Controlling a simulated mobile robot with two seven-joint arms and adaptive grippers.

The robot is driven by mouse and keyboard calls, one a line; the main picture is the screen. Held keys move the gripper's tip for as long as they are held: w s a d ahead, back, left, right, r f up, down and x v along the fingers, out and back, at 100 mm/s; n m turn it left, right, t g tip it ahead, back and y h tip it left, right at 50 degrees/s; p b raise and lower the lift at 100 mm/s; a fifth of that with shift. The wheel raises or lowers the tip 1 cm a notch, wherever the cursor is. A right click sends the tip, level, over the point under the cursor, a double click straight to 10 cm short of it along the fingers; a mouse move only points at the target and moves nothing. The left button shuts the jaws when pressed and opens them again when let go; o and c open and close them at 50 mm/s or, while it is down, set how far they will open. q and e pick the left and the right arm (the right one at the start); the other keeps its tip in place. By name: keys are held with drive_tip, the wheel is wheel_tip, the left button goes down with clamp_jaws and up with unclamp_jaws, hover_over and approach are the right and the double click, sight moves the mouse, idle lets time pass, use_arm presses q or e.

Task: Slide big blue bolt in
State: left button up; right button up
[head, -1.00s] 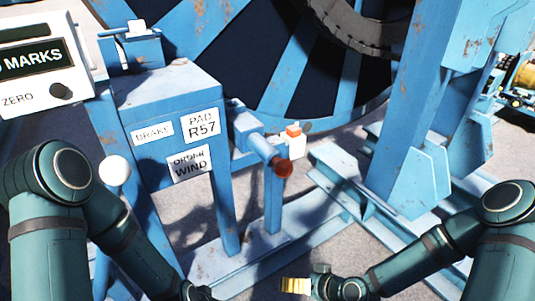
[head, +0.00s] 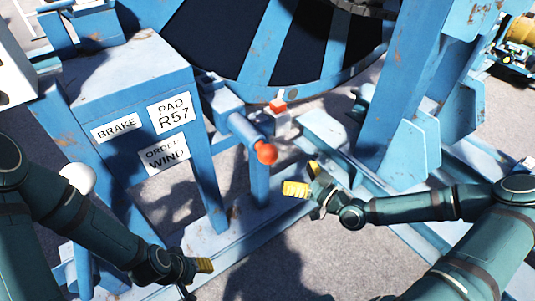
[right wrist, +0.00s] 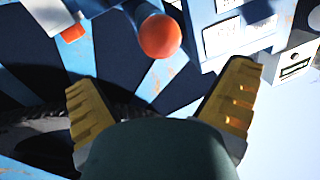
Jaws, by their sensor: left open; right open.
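The big blue bolt (head: 243,130) is a thick blue rod with a round orange-red knob (head: 266,152) on its near end. It sticks out beside the blue cabinet. In the right wrist view the knob (right wrist: 159,37) shows ahead of the fingers, a little above the gap between them. My right gripper (head: 304,178) is open and empty, just right of and below the knob, apart from it. Its yellow fingers (right wrist: 160,105) are spread wide in the wrist view. My left gripper (head: 203,265) is low at the left of centre, away from the bolt, with one yellow fingertip showing.
The blue cabinet (head: 125,80) with BRAKE, PAD R57 and ORDER WIND labels stands left. The large reel (head: 290,50) is behind. Blue posts (head: 385,100) stand right. Floor in front is clear.

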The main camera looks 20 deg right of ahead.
approach(249, 136)
drive_tip(key=f, duration=0.1)
drive_tip(key=w+f, duration=0.1)
drive_tip(key=f, duration=0.1)
drive_tip(key=shift+w+a+f, duration=0.1)
drive_tip(key=shift+w+a, duration=0.25)
drive_tip(key=shift+w, duration=0.05)
drive_tip(key=c, duration=1.3)
drive_tip(key=shift+w+a+b, duration=0.1)
drive_tip(key=shift+w+b, duration=0.2)
drive_tip(key=shift+w, duration=0.05)
drive_tip(key=shift+c, duration=0.2)
drive_tip(key=b+x, duration=0.1)
drive_tip(key=x, duration=0.2)
drive_tip(key=d+b+x, duration=0.1)
drive_tip(key=b+x, duration=0.1)
drive_tip(key=x, duration=0.1)
drive_tip(key=w+b+x, duration=0.1)
drive_tip(key=b+x, duration=0.1)
drive_tip(key=x, duration=0.1)
drive_tip(key=shift+w+d, duration=0.1)
drive_tip(key=shift+w, duration=0.25)
drive_tip(key=o, duration=1.3)
drive_tip(key=shift+w, duration=0.1)
drive_tip(key=shift+o, duration=0.2)
